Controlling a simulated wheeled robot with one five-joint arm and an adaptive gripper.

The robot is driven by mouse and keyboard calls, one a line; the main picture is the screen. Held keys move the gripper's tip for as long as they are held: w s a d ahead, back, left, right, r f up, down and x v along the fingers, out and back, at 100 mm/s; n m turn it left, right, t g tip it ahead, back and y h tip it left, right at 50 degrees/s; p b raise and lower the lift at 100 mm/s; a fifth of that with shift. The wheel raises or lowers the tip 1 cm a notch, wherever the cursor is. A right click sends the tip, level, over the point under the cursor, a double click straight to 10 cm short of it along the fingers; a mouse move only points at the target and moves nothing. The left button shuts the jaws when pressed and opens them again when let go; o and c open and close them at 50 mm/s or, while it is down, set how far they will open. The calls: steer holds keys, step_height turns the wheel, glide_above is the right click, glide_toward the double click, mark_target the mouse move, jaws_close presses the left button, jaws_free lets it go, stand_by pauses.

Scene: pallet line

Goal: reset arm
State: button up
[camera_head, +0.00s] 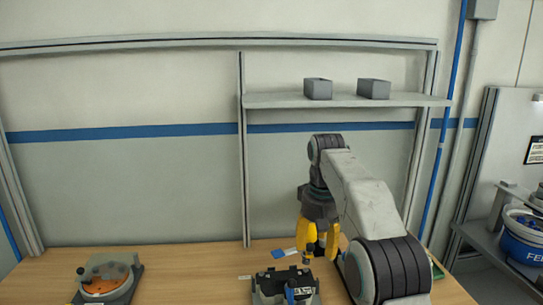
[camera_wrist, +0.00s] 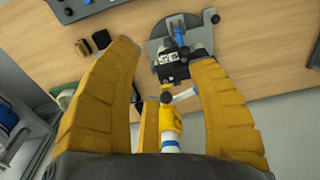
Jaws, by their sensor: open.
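My gripper (camera_head: 318,240) hangs from my arm on the right side of the head view, its yellow fingers pointing down above the wooden table (camera_head: 190,261). The wrist view shows this fixture (camera_wrist: 205,38) beyond the fingertips. I cannot tell the exact gap between fingertips and fixture.
A round grey device with an orange disc (camera_head: 102,285) sits at the table's left. A shelf (camera_head: 345,101) holds two grey bins (camera_head: 318,89) (camera_head: 373,89). A blue bucket (camera_head: 522,240) stands on a cart at the right. The table between the device and the fixture is clear.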

step_height(320, 180, down, 8)
steer(key=w, duration=0.3)
steer(key=s+f, duration=0.4)
steer(key=s, duration=0.2)
steer(key=s+d+r+t+b, duration=0.1)
steer(key=s+d, duration=0.1)
steer(key=s, duration=0.7)
steer(key=s+d+r+t+b, duration=0.1)
steer(key=s+d+r, duration=0.1)
steer(key=s, duration=0.8)
steer(key=s+d+r+m+t+b, duration=0.1)
steer(key=s+d+t, duration=0.1)
steer(key=s, duration=0.8)
steer(key=shift+d+r, duration=0.35)
steer(key=shift+r, duration=0.05)
